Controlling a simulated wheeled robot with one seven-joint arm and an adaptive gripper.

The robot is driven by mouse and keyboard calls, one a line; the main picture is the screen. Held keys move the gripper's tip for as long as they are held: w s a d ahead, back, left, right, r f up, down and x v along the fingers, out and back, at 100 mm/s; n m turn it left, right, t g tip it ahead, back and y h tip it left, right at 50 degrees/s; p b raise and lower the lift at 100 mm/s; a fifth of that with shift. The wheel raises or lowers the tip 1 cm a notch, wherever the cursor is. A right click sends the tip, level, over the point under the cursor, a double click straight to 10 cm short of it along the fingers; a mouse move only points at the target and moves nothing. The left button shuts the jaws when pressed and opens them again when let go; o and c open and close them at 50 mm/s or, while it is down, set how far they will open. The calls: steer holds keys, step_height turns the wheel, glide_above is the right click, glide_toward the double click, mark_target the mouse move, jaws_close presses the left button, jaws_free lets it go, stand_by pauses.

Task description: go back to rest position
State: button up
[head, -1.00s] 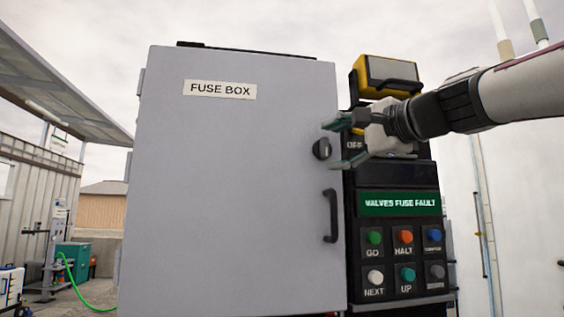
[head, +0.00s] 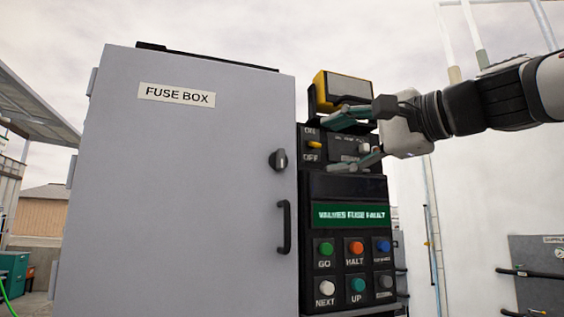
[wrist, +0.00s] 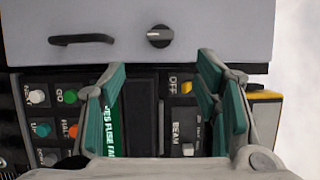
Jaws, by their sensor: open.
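My gripper (head: 346,141) is open and empty, with its teal-padded fingers pointing left in front of the upper part of the black control panel. In the wrist view my gripper (wrist: 165,105) has its fingers spread wide, with the panel between and behind them. The grey fuse box (head: 180,200) stands upright with its door shut. Its dark round knob (head: 278,160) and black handle (head: 285,227) are on the right side of the door, apart from my fingers. Both knob (wrist: 160,37) and handle (wrist: 81,39) show in the wrist view.
The control panel (head: 318,187) carries a green "VALVES FUSE FAULT" display (head: 350,215), several coloured buttons and an ON/OFF switch (head: 314,145). A yellow device (head: 322,92) sits on top, close to my fingers. A white wall (head: 470,200) stands behind at right. Open sky lies above.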

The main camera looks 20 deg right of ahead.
steer(key=s+a+f+n+g+h+p, duration=0.1)
steer(key=s+a+f+n+g+p, duration=0.2)
steer(key=f, duration=0.8)
steer(key=s+a+f+n+g+h+p, duration=0.15)
steer(key=s+a+f+n+g, duration=0.3)
steer(key=f, duration=0.55)
steer(key=s+d+f+n+g+h+p, duration=0.1)
steer(key=s+f+n+g+h+p, duration=0.1)
steer(key=s+f, duration=0.4)
steer(key=s+f+n+g+h+p, duration=0.1)
steer(key=s+f+n+g+h, duration=0.1)
steer(key=s+f, duration=0.5)
step_height(320, 180, down, 5)
steer(key=shift+s+d+r+n+g+p, duration=0.15)
steer(key=shift+d+n+g+p, duration=0.3)
steer(key=shift+n, duration=0.6)
steer(key=shift+a+h, duration=0.1)
steer(key=shift+h, duration=0.15)
